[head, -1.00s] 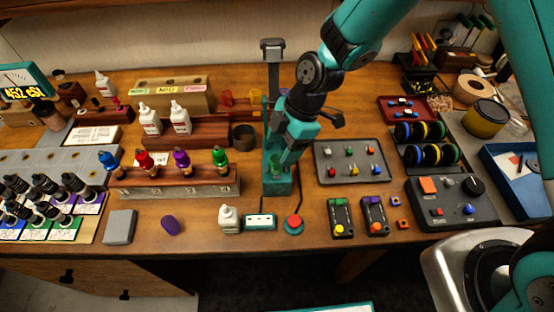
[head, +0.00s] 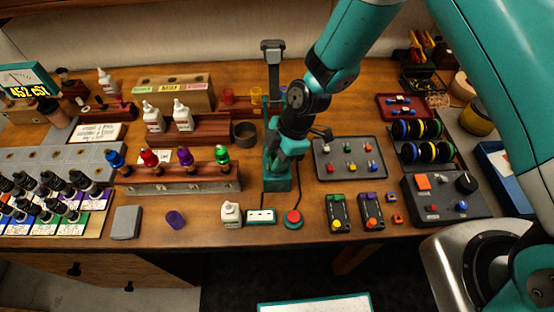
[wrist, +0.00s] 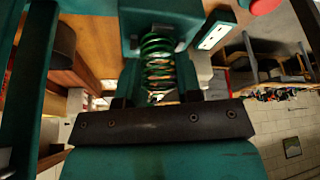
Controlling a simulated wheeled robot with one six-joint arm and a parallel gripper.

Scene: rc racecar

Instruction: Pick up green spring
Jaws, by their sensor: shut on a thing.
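The green spring (wrist: 158,58) stands out in the wrist view, its coils in front of the gripper's dark crossbar, with a shiny metal part inside the coils. My gripper (head: 281,162) is at the teal press-like stand (head: 278,184), in front of its column. It is shut on the spring, with the spring lying between its fingers (wrist: 157,97). The arm and gripper hide the spring in the head view. I cannot tell whether the spring is clear of the stand.
A grey tray of small knobs (head: 350,173) is close on the right. A dark cup (head: 244,134) is behind left.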

